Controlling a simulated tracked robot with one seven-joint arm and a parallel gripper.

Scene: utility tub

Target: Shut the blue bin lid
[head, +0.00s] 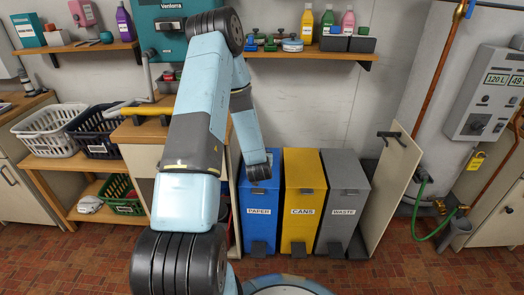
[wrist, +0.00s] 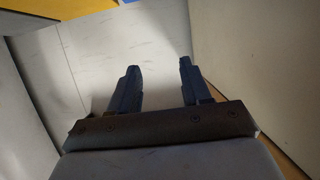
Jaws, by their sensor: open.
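The blue bin (head: 261,220), labelled PAPER, stands upright at the left of a row of three bins. My arm comes down across its top, so much of its lid is hidden and I cannot tell how far the lid is open. My gripper's dark end (head: 258,172) appears over the upper front of the blue bin in the head view; its fingers cannot be made out there. In the wrist view my gripper (wrist: 158,66) has two dark blue fingers spread apart with nothing between them. Contact with the bin cannot be seen.
The yellow CANS bin (head: 303,225) and grey WASTE bin (head: 343,215) stand close on the right. An open cabinet door (head: 393,190) stands beyond them. A shelf (head: 310,52) with bottles hangs above. Tiled floor (head: 340,275) lies clear in front.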

